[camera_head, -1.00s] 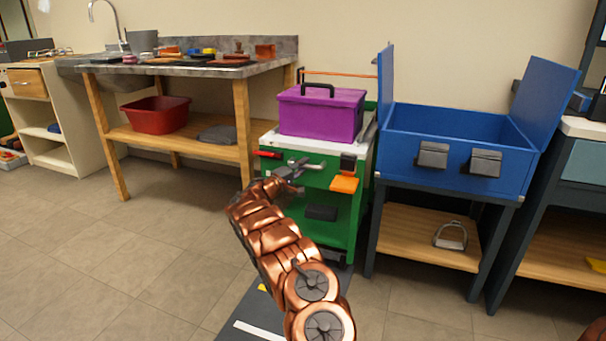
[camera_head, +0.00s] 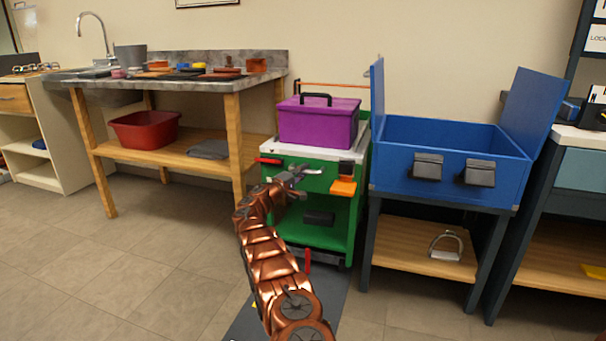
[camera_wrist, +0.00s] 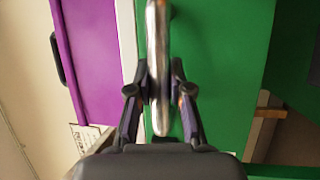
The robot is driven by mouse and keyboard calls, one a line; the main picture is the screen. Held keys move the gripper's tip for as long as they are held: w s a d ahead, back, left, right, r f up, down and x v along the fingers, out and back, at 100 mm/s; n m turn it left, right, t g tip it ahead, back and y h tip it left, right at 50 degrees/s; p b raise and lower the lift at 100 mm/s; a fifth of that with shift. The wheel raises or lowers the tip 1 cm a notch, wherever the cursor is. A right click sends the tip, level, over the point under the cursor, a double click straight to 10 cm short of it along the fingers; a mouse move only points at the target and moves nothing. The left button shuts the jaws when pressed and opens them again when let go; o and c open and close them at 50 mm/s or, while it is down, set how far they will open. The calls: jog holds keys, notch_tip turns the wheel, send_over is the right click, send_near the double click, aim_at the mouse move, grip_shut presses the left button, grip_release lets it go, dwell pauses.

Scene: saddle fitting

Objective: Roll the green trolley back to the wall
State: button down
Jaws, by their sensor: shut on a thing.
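The green trolley (camera_head: 335,206) stands between the wooden bench and the blue box's stand, its back near the wall. A purple toolbox (camera_head: 317,124) with a black handle sits on its pale top; it also shows in the wrist view (camera_wrist: 88,50). My gripper (camera_head: 291,178) is at the trolley's front. In the wrist view my gripper (camera_wrist: 160,95) is shut on the trolley's metal handle (camera_wrist: 158,60), with a finger on each side of the bar. Whether the trolley touches the wall is hidden.
The wooden bench (camera_head: 233,140) is close on the left, with a red basin (camera_head: 145,130) on its shelf. The blue box (camera_head: 450,165) on its dark stand is close on the right. A dark floor mat (camera_head: 330,295) lies in front. Open floor is at the left.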

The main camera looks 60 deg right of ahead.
jog(key=shift+w+d, duration=0.15)
dwell(0.4)
jog(key=c, duration=1.1)
grip_release()
jog(key=shift+o, duration=0.2)
jog(key=v, duration=1.2)
